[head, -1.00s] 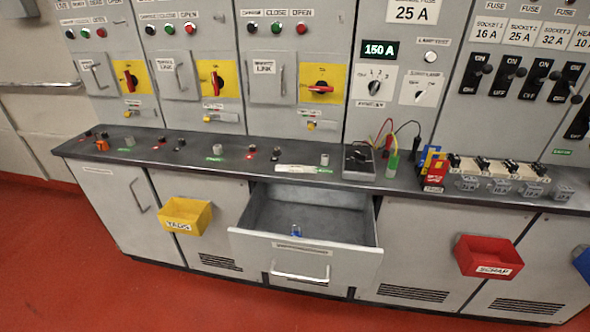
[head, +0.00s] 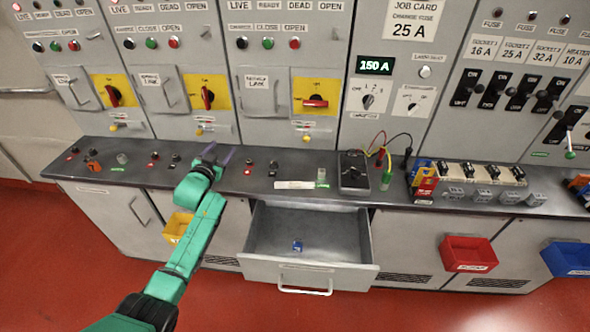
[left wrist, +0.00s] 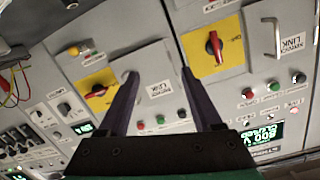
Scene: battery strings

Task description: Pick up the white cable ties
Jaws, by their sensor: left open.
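A flat white strip (head: 295,185), which looks like the white cable ties, lies on the dark counter just behind the open drawer. It is too small to make out single ties. My left gripper (head: 220,153) is over the counter, to the left of the white strip and clear of it. In the left wrist view my left gripper (left wrist: 160,75) is open with nothing between its fingers. That view faces the panel doors and the white strip does not show there. My right gripper is in neither view.
The open drawer (head: 345,225) holds a small blue item (head: 297,246). A dark meter box (head: 353,172) with leads stands right of the strip. A yellow bin (head: 178,229) is partly behind my arm. A red bin (head: 469,253) and a blue bin (head: 567,259) hang at right.

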